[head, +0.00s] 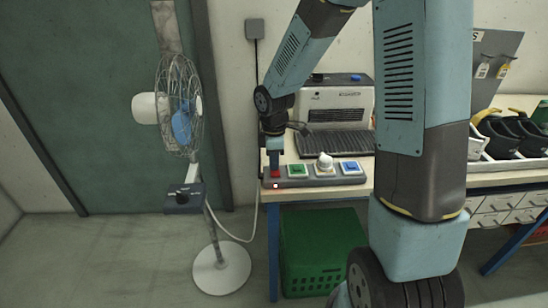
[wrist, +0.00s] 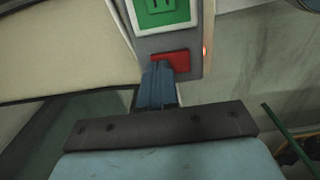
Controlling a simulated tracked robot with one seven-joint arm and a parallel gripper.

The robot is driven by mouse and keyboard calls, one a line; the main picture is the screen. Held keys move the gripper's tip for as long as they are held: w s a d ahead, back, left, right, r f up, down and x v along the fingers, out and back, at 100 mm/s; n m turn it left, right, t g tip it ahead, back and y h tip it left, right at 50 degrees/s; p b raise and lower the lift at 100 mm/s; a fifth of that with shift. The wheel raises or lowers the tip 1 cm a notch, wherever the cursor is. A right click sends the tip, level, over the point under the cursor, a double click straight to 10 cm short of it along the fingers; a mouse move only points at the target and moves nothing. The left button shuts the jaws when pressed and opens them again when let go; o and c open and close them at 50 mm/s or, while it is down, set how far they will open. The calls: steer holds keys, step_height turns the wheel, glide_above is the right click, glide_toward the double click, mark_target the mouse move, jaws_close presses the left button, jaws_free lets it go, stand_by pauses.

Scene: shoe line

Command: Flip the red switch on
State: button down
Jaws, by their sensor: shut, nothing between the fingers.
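The red switch (head: 275,172) sits at the left end of a grey switch panel (head: 313,181) on the front left of the workbench. My gripper (head: 274,150) is shut and empty, pointing down at the red switch. In the wrist view my shut fingers (wrist: 158,72) overlap the near left part of the red switch (wrist: 177,61). They look to be touching it or just above it; I cannot tell which. A small light shows at the panel's edge beside the switch.
Beside the red switch are a green switch (head: 298,170), a white knob (head: 325,162) and a blue switch (head: 350,168). A grey machine (head: 340,103) stands behind. A fan (head: 180,110) stands left of the bench, and a green crate (head: 322,250) lies below it.

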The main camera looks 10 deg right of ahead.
steer(key=shift+f, duration=0.1)
stand_by(0.4)
steer(key=shift+s, duration=0.2)
steer(key=shift+s+a+r, duration=0.1)
steer(key=shift+s+r, duration=0.2)
steer(key=shift+s, duration=0.25)
step_height(320, 180, up, 14)
steer(key=w, duration=0.2)
steer(key=shift+w+f, duration=0.15)
steer(key=shift+w, duration=0.1)
stand_by(0.5)
